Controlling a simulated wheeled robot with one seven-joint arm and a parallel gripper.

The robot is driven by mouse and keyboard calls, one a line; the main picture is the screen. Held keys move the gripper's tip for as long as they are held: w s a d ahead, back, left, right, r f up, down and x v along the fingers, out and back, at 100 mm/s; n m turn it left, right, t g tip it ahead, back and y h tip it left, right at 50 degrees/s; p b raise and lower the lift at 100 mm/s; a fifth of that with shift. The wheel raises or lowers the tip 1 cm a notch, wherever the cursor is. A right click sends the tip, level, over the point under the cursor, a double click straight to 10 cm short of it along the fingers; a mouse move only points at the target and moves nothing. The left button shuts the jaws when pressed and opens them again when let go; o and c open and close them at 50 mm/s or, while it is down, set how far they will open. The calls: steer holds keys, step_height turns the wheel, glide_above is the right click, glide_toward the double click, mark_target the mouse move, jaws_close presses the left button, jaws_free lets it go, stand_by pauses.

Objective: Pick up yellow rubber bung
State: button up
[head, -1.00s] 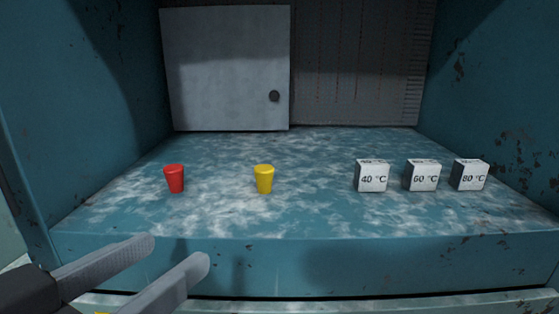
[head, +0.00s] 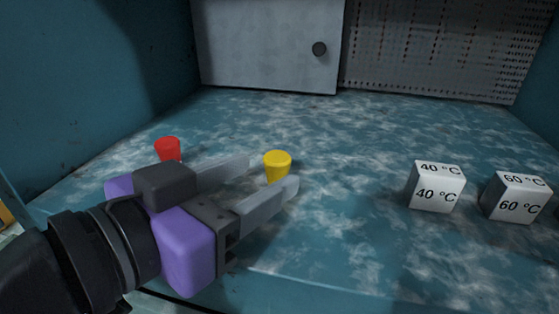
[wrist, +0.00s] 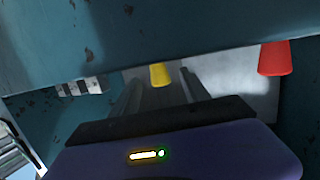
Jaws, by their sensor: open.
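The yellow rubber bung (head: 277,161) stands upright on the blue worn shelf (head: 330,262), wider at its top. My gripper (head: 272,172) is open and empty, reaching in from the left with its two grey fingers apart. In the head view the bung shows at the fingertips, and the near finger hides its lower edge. In the wrist view the bung (wrist: 160,74) appears in line with the gap between the fingers. Whether it is inside the gap or just past the tips I cannot tell. No finger visibly grips it.
A red bung (head: 168,148) stands to the left, behind my gripper's body. White cubes marked 40 °C (head: 436,187) and 60 °C (head: 515,197) sit to the right. A grey panel with a knob (head: 268,45) stands at the back. The shelf between the yellow bung and the cubes is clear.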

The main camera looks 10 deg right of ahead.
mark_target(269, 173)
steer(key=p+x, duration=0.1)
steer(key=x, duration=0.3)
steer(key=shift+w+d+f+p, duration=0.15)
steer(key=shift+d+p, duration=0.05)
steer(key=shift+p, duration=0.1)
jaws_close()
